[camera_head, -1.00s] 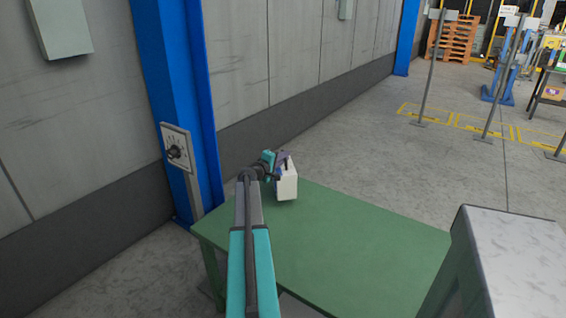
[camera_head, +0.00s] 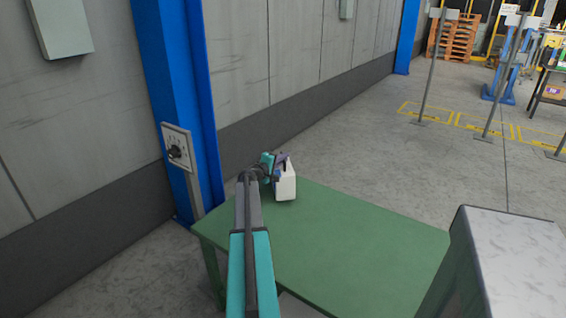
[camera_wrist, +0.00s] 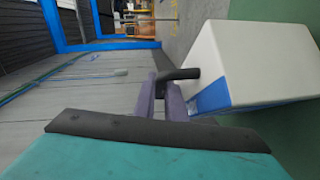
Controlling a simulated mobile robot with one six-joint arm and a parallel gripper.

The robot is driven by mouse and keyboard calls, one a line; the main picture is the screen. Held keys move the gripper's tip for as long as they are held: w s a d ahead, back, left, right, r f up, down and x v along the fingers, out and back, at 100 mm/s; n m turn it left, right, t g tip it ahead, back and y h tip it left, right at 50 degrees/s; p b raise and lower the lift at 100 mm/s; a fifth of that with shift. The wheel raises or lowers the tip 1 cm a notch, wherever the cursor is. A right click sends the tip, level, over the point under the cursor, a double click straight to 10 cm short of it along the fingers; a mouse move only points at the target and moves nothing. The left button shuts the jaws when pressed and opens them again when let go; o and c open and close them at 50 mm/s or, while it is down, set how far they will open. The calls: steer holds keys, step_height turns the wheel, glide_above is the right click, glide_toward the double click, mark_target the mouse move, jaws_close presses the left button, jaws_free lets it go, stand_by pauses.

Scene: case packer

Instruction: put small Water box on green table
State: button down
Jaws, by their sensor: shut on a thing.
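A small white box (camera_head: 285,186) with a blue patch is at the far left corner of the green table (camera_head: 330,240). It shows large in the wrist view (camera_wrist: 265,62), with its blue patch low on the side facing me. My gripper (camera_head: 279,163) is shut on the box at its upper part; in the wrist view the dark finger (camera_wrist: 180,75) reaches the box's side. The box is at or just above the tabletop; I cannot tell whether it touches. The box's far side and any Water lettering are hidden or too small to read.
A blue column (camera_head: 175,100) with a switch plate (camera_head: 178,147) stands left of the table by the grey wall. A grey metal block (camera_head: 510,250) stands at the table's right. The rest of the tabletop is clear. Grey posts (camera_head: 436,65) stand farther back.

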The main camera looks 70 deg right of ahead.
steer(key=shift+f, duration=0.7)
steer(key=c, duration=1.8)
jaws_free()
steer(key=b+v, duration=0.1)
steer(key=v, duration=1.1)
steer(key=shift+r, duration=0.25)
